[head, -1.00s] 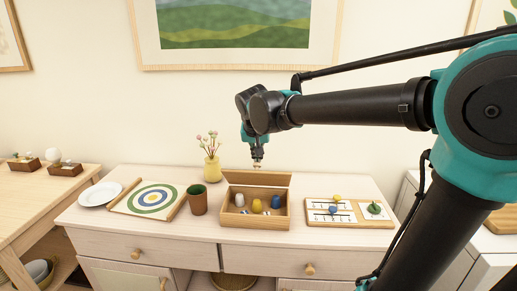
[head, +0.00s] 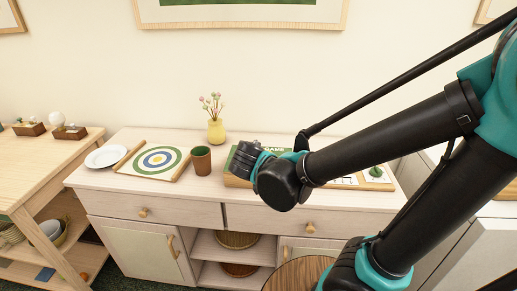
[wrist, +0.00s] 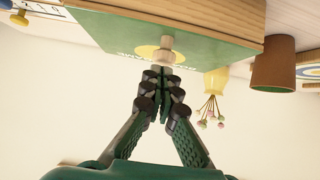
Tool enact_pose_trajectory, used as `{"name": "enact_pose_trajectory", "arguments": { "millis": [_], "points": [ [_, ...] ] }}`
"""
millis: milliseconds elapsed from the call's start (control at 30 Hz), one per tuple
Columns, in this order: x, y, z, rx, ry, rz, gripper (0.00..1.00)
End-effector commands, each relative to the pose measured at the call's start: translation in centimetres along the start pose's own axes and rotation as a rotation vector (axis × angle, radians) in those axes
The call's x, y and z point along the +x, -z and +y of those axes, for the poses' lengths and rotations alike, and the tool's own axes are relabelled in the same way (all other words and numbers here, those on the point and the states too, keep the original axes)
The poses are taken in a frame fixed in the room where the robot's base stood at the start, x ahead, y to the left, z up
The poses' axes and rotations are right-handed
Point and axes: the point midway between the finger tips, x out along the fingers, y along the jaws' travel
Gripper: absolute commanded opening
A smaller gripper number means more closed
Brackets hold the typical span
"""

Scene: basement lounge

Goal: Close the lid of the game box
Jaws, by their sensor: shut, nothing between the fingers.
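The game box (head: 232,181) stands on the sideboard, partly hidden behind my arm in the head view. Its green lid (head: 277,149), with "GAME" lettering, lies down over the box, and the inside no longer shows. The wrist view, seen upside down, shows the box's wooden side (wrist: 200,14) and the green lid (wrist: 120,30) with a yellow disc and a pale knob (wrist: 167,42). My gripper (wrist: 162,72) is shut and empty, its tips close to the knob; contact cannot be told. My arm hides the fingers in the head view.
A brown cup (head: 201,161) stands left of the box, with a yellow flower vase (head: 216,131) behind. A target board (head: 150,172) and a white plate (head: 106,156) lie further left. A board with small pieces (head: 378,174) lies to the right, partly behind my arm.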

Motion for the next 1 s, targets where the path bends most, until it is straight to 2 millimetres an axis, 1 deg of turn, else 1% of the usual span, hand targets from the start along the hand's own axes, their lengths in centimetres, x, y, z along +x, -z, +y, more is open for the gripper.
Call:
{"name": "enact_pose_trajectory", "arguments": {
  "millis": [200, 500, 833, 933, 1000],
  "points": [
    [0.3, -1.2, 0.0, 0.001, 0.000, -0.003, 0.00],
    [0.3, -1.8, 0.2, 0.003, -0.002, -0.008, 0.00],
    [0.3, -1.8, 0.2, 0.002, -0.004, -0.009, 0.00],
    [0.4, -1.3, 0.1, 0.002, -0.004, -0.007, 0.00],
    [0.6, -0.5, -0.2, 0.001, -0.004, -0.005, 0.00]
  ]
}}
